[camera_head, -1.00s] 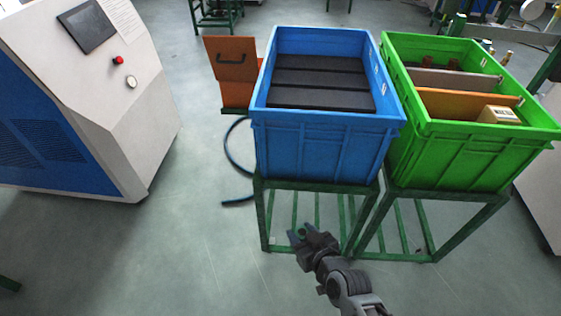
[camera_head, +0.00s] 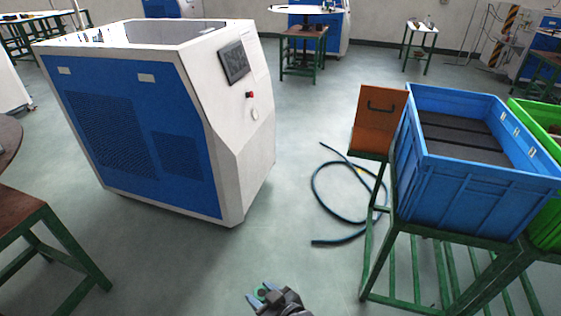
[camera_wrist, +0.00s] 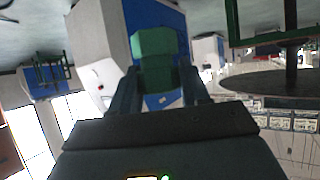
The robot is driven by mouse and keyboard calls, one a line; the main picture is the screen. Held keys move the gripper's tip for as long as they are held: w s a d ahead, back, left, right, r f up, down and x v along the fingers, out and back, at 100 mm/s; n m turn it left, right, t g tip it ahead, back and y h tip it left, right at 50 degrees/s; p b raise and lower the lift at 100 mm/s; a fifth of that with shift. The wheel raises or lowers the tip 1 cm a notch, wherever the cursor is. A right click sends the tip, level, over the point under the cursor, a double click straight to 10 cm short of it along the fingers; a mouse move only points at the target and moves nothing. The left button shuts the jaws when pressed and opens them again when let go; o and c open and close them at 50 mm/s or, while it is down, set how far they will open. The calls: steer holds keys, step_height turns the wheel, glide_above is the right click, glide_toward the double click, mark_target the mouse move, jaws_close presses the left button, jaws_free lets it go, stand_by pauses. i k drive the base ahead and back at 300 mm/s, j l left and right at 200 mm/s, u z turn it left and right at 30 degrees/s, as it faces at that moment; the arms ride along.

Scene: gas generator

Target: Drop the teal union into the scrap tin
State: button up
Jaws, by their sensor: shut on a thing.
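My gripper (camera_head: 263,296) is low in the head view, over open floor, and shut on the teal union. The teal union (camera_wrist: 155,46) fills the space between the two dark fingers in the wrist view. Only a small teal patch of it (camera_head: 262,292) shows between the fingertips in the head view. I cannot pick out a scrap tin for certain in either view.
A blue-and-white machine (camera_head: 150,130) stands at the left. A blue crate (camera_head: 470,190) on a green stand is at the right, beside a green crate (camera_head: 548,215) and an orange box (camera_head: 378,125). A blue hose (camera_head: 318,190) lies on the floor. A brown-topped table (camera_head: 22,225) is at the left edge.

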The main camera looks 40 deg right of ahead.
mark_target(372, 151)
steer(key=i+j+u, duration=0.2)
steer(key=i+u, duration=0.15)
steer(key=i, duration=0.15)
steer(key=i+u, duration=0.35)
steer(key=i, duration=0.15)
steer(key=i+z, duration=0.7)
steer(key=z, duration=0.15)
steer(key=i+j+z, duration=0.2)
steer(key=i+z, duration=0.5)
steer(key=z, duration=0.2)
steer(key=i+j+z, duration=0.1)
steer(key=i+z, duration=0.15)
steer(key=z, duration=0.15)
steer(key=i+j+z, duration=0.15)
steer(key=z, duration=0.3)
steer(key=i+j+z, duration=0.25)
steer(key=z, duration=0.15)
steer(key=i+j, duration=0.05)
